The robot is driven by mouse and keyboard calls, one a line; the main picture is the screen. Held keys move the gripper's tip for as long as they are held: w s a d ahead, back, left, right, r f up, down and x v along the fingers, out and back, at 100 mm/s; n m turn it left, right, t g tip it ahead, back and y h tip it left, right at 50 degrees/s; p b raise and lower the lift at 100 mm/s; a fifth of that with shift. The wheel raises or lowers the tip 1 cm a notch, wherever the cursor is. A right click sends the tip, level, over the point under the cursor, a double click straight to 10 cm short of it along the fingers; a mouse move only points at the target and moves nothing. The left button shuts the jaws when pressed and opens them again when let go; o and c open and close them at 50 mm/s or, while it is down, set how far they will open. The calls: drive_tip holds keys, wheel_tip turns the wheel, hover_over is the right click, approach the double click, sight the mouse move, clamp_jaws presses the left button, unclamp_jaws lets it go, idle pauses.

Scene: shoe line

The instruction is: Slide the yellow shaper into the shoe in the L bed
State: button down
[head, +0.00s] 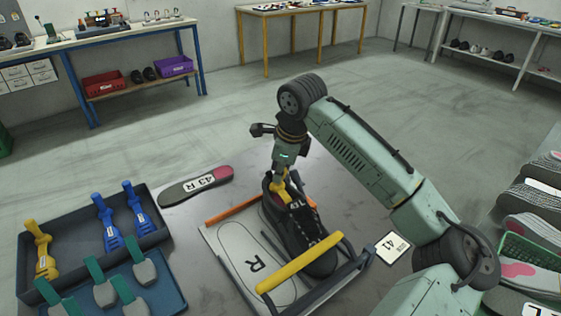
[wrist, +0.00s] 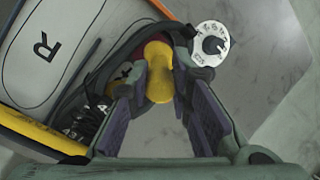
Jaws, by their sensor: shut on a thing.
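A black shoe (head: 318,258) with white markings lies in the L side of the two-place bed (head: 213,240), next to the bare R outline (head: 250,262). My gripper (head: 281,172) points down over the shoe's heel end, shut on the yellow shaper (head: 284,188). In the wrist view the shaper's rounded yellow end (wrist: 159,88) sits between my purple-padded fingers (wrist: 160,70). The shaper's lower part is at the shoe's opening, where some red lining shows; how deep it sits is hidden. A yellow bar (head: 300,262) crosses over the shoe's front part.
A dark tray (head: 75,239) at left holds another yellow shaper (head: 40,252) and blue shapers (head: 107,222). Green-handled pieces (head: 103,284) lie in front. An insole marked 43 R (head: 197,186) and a 41 card (head: 393,247) flank the bed. A round white dial (wrist: 210,43) is near my fingers.

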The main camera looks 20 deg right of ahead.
drive_tip(key=shift+w+a+f+g, duration=0.1)
drive_tip(key=shift+w+f+g, duration=0.05)
drive_tip(key=shift+f+g, duration=0.2)
drive_tip(key=shift+f+g+h, duration=0.4)
drive_tip(key=shift+f+g, duration=0.25)
drive_tip(key=shift+f, duration=0.55)
drive_tip(key=c, duration=1.4)
unclamp_jaws()
drive_tip(key=shift+r, duration=0.2)
drive_tip(key=shift+r, duration=1.35)
